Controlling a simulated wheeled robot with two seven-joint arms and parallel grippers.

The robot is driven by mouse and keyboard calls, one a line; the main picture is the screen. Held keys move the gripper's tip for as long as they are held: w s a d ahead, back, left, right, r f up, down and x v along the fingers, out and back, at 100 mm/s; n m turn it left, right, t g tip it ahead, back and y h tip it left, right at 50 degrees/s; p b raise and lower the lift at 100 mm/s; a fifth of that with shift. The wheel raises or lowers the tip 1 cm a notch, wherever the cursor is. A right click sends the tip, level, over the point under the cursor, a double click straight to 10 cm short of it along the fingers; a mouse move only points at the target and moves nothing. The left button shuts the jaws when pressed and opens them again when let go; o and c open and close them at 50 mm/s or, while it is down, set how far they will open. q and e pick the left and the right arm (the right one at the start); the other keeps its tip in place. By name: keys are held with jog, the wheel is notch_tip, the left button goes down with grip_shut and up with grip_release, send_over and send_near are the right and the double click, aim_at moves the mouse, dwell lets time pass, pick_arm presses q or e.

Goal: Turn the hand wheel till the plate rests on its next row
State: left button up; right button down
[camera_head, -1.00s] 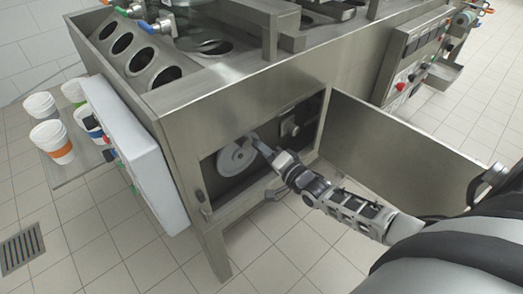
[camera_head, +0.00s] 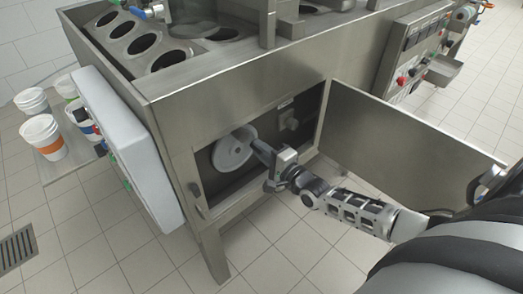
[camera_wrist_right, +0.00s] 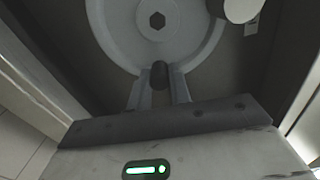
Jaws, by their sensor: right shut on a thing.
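The grey hand wheel (camera_head: 233,153) sits inside the open compartment in the cabinet's front. In the right wrist view the wheel (camera_wrist_right: 113,32) shows its disc with a hexagonal hub, and its dark handle knob (camera_wrist_right: 159,74) stands between my fingers. My right gripper (camera_head: 260,148) is shut on that knob at the wheel's right side; it also shows in the right wrist view (camera_wrist_right: 159,90). The plate with a row of round holes (camera_head: 126,27) lies in the machine's top at the upper left. How it rests on its row cannot be told. My left gripper is out of view.
The compartment's metal door (camera_head: 400,145) stands open to the right, near my right arm. A white control box (camera_head: 130,150) juts from the cabinet's left side. Stacked cups (camera_head: 43,138) stand on a side shelf.

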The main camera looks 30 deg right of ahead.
jog(key=shift+f, duration=0.15)
jog(key=c, duration=1.3)
grip_release()
jog(key=s+d+p, duration=0.2)
jog(key=s, duration=1.3)
jog(key=shift+s+d, duration=0.25)
jog(key=shift+s, duration=0.15)
